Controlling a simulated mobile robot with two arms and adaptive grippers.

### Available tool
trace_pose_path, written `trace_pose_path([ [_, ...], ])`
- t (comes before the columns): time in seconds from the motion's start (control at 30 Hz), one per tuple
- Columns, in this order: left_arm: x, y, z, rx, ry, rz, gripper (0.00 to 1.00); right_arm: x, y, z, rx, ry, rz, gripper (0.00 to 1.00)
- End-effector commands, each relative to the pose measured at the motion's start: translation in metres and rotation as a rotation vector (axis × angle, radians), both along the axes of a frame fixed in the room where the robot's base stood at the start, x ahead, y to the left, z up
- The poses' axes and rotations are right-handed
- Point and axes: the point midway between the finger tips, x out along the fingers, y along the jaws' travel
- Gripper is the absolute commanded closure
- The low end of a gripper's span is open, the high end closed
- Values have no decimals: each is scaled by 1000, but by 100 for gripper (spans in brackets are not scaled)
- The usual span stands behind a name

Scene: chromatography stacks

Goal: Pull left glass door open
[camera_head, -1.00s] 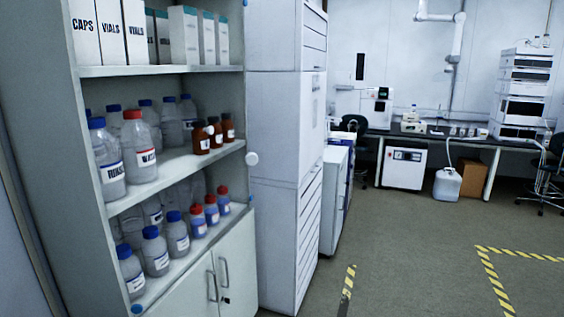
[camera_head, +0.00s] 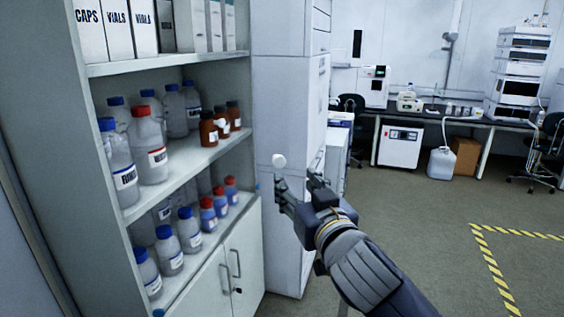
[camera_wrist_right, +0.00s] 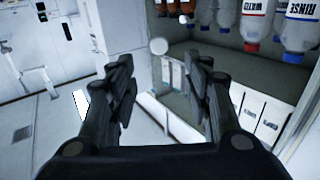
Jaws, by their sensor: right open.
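The tall shelf cabinet (camera_head: 215,160) stands at the left with its upper shelves showing. I cannot clearly make out the glass pane of a door or tell how far it stands open. My left gripper is out of view.
Bottles with blue and red caps (camera_head: 152,150) and brown bottles (camera_head: 209,130) fill the shelves. Lower white doors (camera_head: 243,265) have metal handles. A white cabinet stack (camera_head: 290,110) stands behind my gripper. Open floor (camera_head: 425,230) lies to the right.

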Motion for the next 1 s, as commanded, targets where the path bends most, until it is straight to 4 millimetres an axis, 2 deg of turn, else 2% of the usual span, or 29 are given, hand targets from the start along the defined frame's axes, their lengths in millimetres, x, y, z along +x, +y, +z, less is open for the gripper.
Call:
trace_pose_path([
  [0.2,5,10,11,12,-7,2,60,25,7,2,-3,0,-3,54],
  [0.6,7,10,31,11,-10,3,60,82,24,2,-3,-1,-2,54],
  [0.8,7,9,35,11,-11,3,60,97,29,1,-1,1,-2,54],
  [1.0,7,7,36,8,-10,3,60,101,31,0,-2,-2,0,54],
])
